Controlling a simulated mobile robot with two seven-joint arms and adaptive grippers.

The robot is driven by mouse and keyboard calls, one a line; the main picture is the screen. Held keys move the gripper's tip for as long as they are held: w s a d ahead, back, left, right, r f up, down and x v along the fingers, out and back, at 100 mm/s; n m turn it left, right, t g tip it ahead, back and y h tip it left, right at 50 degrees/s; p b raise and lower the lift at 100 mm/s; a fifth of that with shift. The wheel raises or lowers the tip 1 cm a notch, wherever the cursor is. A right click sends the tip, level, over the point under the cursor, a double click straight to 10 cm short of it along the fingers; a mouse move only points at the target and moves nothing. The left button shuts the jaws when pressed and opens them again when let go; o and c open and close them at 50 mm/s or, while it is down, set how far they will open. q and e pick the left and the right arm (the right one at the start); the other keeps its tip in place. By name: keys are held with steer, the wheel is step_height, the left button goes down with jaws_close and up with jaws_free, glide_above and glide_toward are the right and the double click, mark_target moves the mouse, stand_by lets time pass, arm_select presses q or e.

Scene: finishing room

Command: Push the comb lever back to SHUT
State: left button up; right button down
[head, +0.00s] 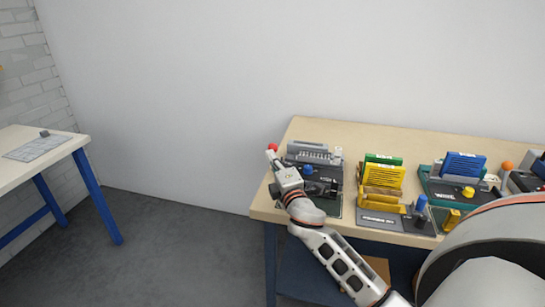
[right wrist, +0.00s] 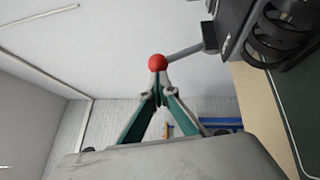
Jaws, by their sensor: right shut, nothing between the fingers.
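The comb binding machine (head: 322,158), grey and black, stands at the left end of the wooden bench. Its lever ends in a red ball knob (head: 272,147), out past the machine's left side. In the right wrist view the red knob (right wrist: 158,62) sits on a thin grey lever rod (right wrist: 185,52) coming from the machine's dark body. My right gripper (head: 273,155) is shut and empty, its fingertips right at the knob. In the right wrist view the fingertips (right wrist: 159,86) meet just below the knob; I cannot tell whether they touch it. My left gripper is not in view.
On the bench (head: 345,132), to the right of the machine, stand a yellow and green card holder (head: 382,178) and a teal machine with blue cards (head: 463,166). A separate table (head: 70,145) stands at far left, with open floor between.

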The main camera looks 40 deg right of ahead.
mark_target(274, 146)
steer(key=shift+w+d+r+p, duration=0.2)
steer(key=shift+r+p, duration=0.3)
steer(key=shift+p, duration=0.4)
steer(key=w+d+r+p, duration=0.1)
steer(key=p, duration=0.2)
steer(key=shift+d+r+g, duration=0.1)
steer(key=shift+d+g, duration=0.05)
steer(key=shift+g, duration=0.15)
steer(key=shift+w+d+r+p, duration=0.15)
steer(key=shift+w+d+p, duration=0.1)
steer(key=shift+p, duration=0.05)
steer(key=w+d, duration=0.4)
steer(key=d, duration=0.1)
steer(key=shift+r+p, duration=0.3)
steer(key=shift+r, duration=0.15)
steer(key=shift+w, duration=0.1)
steer(key=shift+r, duration=0.1)
